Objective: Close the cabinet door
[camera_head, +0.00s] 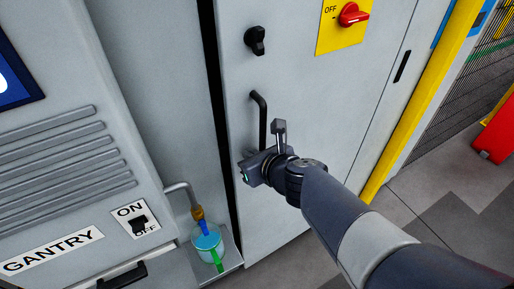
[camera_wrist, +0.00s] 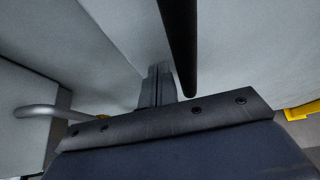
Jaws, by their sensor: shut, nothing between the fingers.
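The grey cabinet door (camera_head: 310,95) stands in the middle of the head view, with a black bar handle (camera_head: 262,118) near its left edge. A dark gap runs along that edge; I cannot tell how far the door stands open. My gripper (camera_head: 279,126) is in front of the door, just right of the handle in the head view, its fingers shut and empty. In the wrist view the shut fingers (camera_wrist: 158,72) are close beside the handle (camera_wrist: 180,45), which is on their right. I cannot tell whether they touch it or the door.
A black knob (camera_head: 256,41) and a red switch (camera_head: 352,15) on a yellow plate stick out of the door. Left is a grey machine with a GANTRY label (camera_head: 52,251) and a small cup (camera_head: 207,241) under a pipe. A yellow post (camera_head: 423,95) stands right; floor is clear at lower right.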

